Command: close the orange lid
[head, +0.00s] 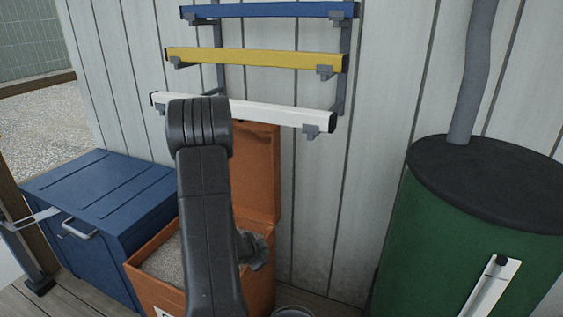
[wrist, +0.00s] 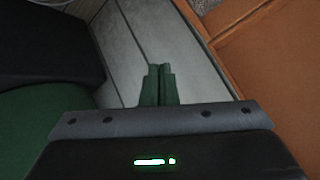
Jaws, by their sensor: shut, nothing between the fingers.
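The orange lid (head: 258,172) stands raised, upright against the plank wall, at the back of an orange box (head: 262,285). The box is open and grey granular material (head: 165,262) shows inside. My dark arm crosses in front of the box and hides part of both box and lid. Orange surfaces (wrist: 285,60) lie to the right of the fingers there; I cannot tell which is the lid. The fingers appear apart from them.
A blue chest (head: 100,195) stands left of the orange box. A green barrel (head: 460,245) with a black top and grey pipe (head: 475,80) stands at right. A wall rack holds blue, yellow (head: 255,58) and white bars above the lid.

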